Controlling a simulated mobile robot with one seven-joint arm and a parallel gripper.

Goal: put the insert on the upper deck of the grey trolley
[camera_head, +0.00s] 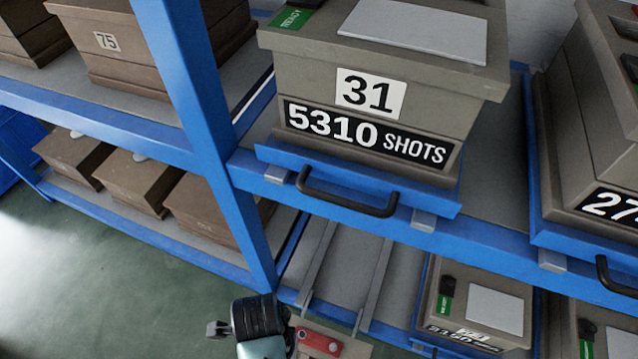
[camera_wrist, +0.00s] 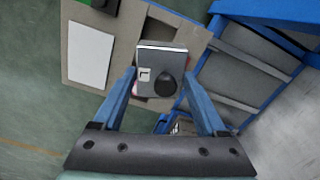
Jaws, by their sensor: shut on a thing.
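The insert (camera_wrist: 158,62) is a grey block with a pale top edge, a small "L" label and a dark round knob. My gripper (camera_wrist: 160,80) is shut on it, with one blue finger on each side in the wrist view. A tan box with a white plate (camera_wrist: 88,54) lies beyond the insert in that view; I cannot tell the gap between them. In the head view, only a dark and pale green part of my arm shows at the bottom edge, and the insert cannot be made out. I cannot identify the grey trolley in either view.
A blue rack (camera_head: 205,130) holds several brown mould boxes, among them box 31 (camera_head: 370,95) with a black handle (camera_head: 345,200) in front. A part with a red label (camera_head: 320,342) shows beside my arm. Open green floor (camera_head: 110,290) lies at left.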

